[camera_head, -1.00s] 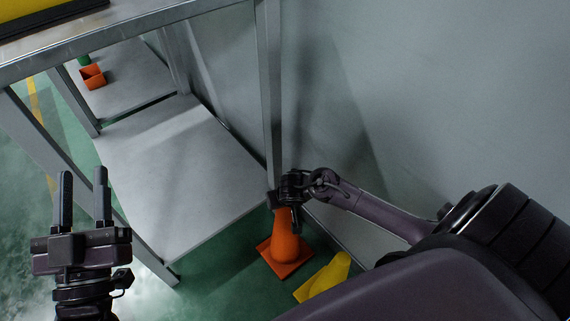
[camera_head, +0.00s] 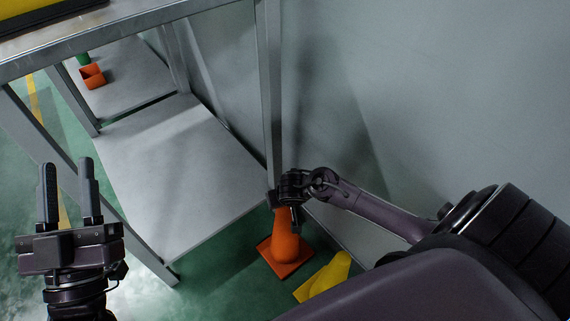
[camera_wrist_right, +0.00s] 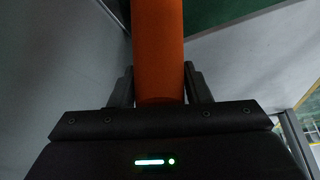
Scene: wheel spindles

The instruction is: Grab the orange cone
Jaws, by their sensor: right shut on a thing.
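The orange cone (camera_head: 286,246) stands upright on the green floor beside the shelf leg, close to the wall. My right gripper (camera_head: 293,204) is at the top of the cone and is shut on it. In the right wrist view the orange cone (camera_wrist_right: 158,50) runs up between the two dark fingers of my right gripper (camera_wrist_right: 159,88). The cone's tip is hidden by the gripper. My left gripper (camera_head: 68,192) is empty at the left, with its two fingers pointing up and apart.
A grey metal shelf (camera_head: 165,190) stands at the left and its leg (camera_head: 270,95) is right next to my right gripper. A yellow object (camera_head: 324,279) lies on the floor beside the cone. The wall (camera_head: 430,90) is close at the right.

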